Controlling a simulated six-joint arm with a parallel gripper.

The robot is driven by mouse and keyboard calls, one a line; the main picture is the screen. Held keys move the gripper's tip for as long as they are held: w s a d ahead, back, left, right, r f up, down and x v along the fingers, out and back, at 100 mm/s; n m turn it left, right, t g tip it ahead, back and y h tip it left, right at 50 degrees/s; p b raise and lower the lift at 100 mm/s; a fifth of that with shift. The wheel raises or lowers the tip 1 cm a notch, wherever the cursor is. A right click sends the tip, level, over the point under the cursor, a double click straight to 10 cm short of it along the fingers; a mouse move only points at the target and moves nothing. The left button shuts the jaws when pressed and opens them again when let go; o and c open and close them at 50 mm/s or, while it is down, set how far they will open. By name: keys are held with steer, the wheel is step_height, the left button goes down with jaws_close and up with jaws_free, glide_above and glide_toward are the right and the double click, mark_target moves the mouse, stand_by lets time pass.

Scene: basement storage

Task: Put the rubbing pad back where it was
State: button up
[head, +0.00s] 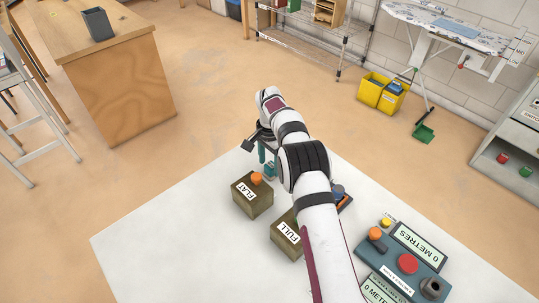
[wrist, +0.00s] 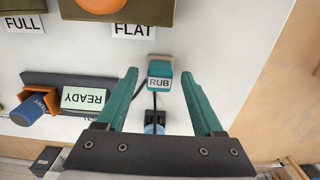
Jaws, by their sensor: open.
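In the wrist view a small teal block labelled RUB (wrist: 160,82), which I take for the rubbing pad, lies on the white table top beyond the FLAT box. A dark cord or strip runs from it. My gripper (wrist: 160,74) is open, its two teal fingers apart on either side of the block in the picture; I cannot tell the height between them. A blue round piece (wrist: 154,128) shows between the fingers nearer the palm. In the head view my gripper (head: 266,152) is over the table's far edge, partly hidden by my arm.
The FLAT box (head: 250,199) with an orange knob and the FULL box (head: 287,238) stand close by. A READY sign (wrist: 84,98) and an orange holder with a blue cylinder (wrist: 33,108) are left in the wrist view. A console (head: 401,262) stands right; the table's left is clear.

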mark_target(269, 166)
step_height(269, 166, up, 11)
steer(key=s+d+r+n, duration=0.1)
steer(key=s+d+r, duration=0.2)
steer(key=s+r, duration=0.35)
steer(key=s+d+r+n, duration=0.1)
steer(key=s+d+r, duration=0.2)
steer(key=s+r, duration=0.3)
steer(key=s+d+f+y, duration=0.1)
steer(key=s+f, duration=0.1)
steer(key=s, duration=1.2)
steer(key=s+d+f+n, duration=0.1)
steer(key=s+d+f, duration=0.1)
steer(key=s, duration=1.3)
steer(key=shift+d+f+y, duration=0.15)
steer(key=shift+f+y, duration=0.25)
steer(key=shift+f, duration=0.15)
